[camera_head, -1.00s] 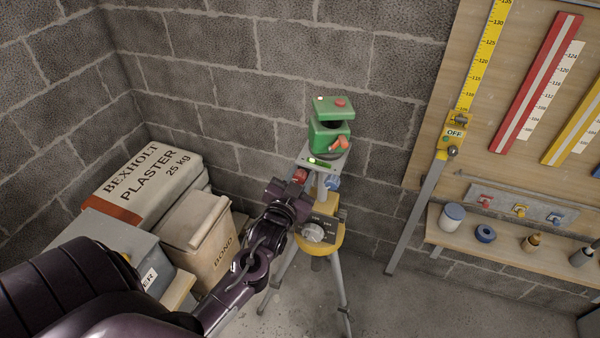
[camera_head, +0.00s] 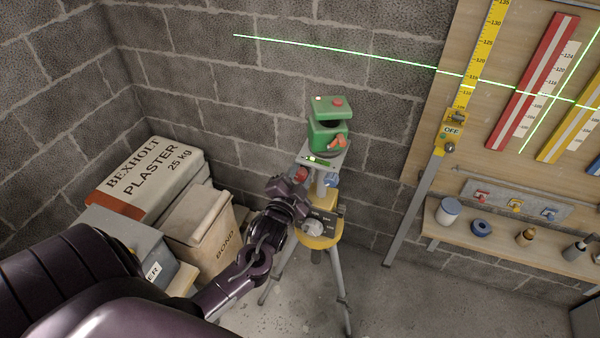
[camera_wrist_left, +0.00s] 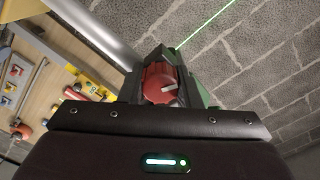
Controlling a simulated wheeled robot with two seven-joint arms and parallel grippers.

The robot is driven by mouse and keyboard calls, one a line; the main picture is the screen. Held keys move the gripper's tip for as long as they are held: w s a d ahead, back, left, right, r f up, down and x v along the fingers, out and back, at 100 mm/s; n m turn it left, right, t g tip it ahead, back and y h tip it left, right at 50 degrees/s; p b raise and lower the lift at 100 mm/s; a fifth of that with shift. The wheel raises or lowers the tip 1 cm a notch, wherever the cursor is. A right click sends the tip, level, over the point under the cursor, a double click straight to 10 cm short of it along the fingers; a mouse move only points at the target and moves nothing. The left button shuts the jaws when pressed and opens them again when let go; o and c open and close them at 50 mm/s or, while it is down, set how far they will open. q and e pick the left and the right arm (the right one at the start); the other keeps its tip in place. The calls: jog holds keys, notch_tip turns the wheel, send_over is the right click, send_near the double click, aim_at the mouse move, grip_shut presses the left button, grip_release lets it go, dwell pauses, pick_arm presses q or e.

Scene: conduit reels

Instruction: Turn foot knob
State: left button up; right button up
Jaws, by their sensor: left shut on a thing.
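The green laser level (camera_head: 326,133) sits on a grey plate (camera_head: 318,160) with a small lit green vial, on top of a tripod with a yellow head (camera_head: 322,238). A red foot knob (camera_head: 301,174) is under the plate's left side and a blue one (camera_head: 332,180) under its right. My left gripper (camera_head: 296,182) is at the red knob, shut on it. In the left wrist view the red knob (camera_wrist_left: 160,84) shows a white pointer mark. My right gripper is not in view.
A green laser line (camera_head: 340,50) crosses the block wall and board; another slants over the board. A yellow slider (camera_head: 452,135) reads OFF. A white dial (camera_head: 313,229) faces me.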

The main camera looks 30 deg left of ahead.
pick_arm(q)
jog(key=o, duration=1)
jog(key=shift+s+d+f, duration=0.1)
jog(key=shift+s+f, duration=0.05)
jog(key=shift+s, duration=0.15)
jog(key=b+v, duration=0.2)
jog(key=v, duration=0.5)
jog(key=shift+s, duration=0.1)
